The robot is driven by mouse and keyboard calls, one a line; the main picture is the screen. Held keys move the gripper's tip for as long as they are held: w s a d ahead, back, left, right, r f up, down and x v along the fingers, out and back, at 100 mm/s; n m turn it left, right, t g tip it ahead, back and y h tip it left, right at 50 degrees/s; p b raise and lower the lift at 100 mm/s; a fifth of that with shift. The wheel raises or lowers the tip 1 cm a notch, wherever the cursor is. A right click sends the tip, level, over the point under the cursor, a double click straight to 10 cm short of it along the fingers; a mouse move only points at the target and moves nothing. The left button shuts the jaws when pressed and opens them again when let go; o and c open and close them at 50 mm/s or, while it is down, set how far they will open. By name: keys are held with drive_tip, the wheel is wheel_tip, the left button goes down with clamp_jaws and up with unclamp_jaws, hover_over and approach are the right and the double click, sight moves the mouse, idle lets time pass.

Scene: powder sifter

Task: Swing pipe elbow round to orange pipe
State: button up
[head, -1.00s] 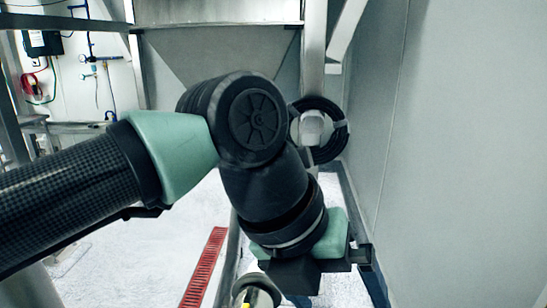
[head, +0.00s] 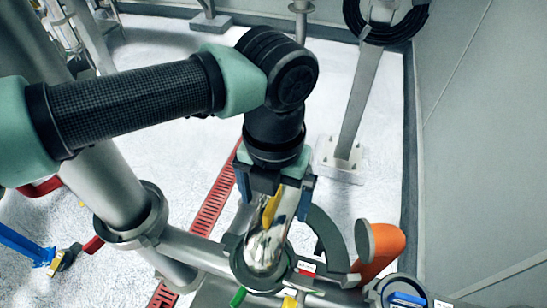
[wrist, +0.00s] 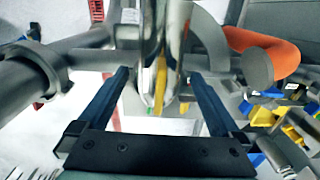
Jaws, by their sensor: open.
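The pipe elbow (head: 262,248) is a shiny chrome bend with a yellow strip, on a grey flanged pipe at the lower middle of the head view. The orange pipe (head: 380,250) is to its right, with a grey round end face. My gripper (head: 278,198) is above the elbow, pointing down. In the wrist view my gripper (wrist: 160,77) is open, with one dark blue finger on each side of the chrome elbow (wrist: 148,55). Gaps show on both sides, so the fingers look apart from it. The orange pipe (wrist: 265,52) is at the upper right there.
A thick grey pipe (head: 105,185) with a flange stands at left. A red floor grate (head: 215,200) runs beneath. Blue and yellow parts (wrist: 275,110) crowd the right of the wrist view. A metal post (head: 362,95) stands behind, and a pale wall is at right.

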drive_tip(key=shift+f, duration=1.1)
clamp_jaws()
drive_tip(key=shift+d+m, duration=0.15)
drive_tip(key=shift+m, duration=0.15)
drive_tip(key=shift+s+d+m+b, duration=0.15)
drive_tip(key=shift+d+m+b, duration=0.2)
drive_tip(key=shift+m, duration=0.25)
drive_tip(key=shift+s+d+m+b, duration=0.3)
drive_tip(key=shift+m+b, duration=0.25)
drive_tip(key=shift+m, duration=0.35)
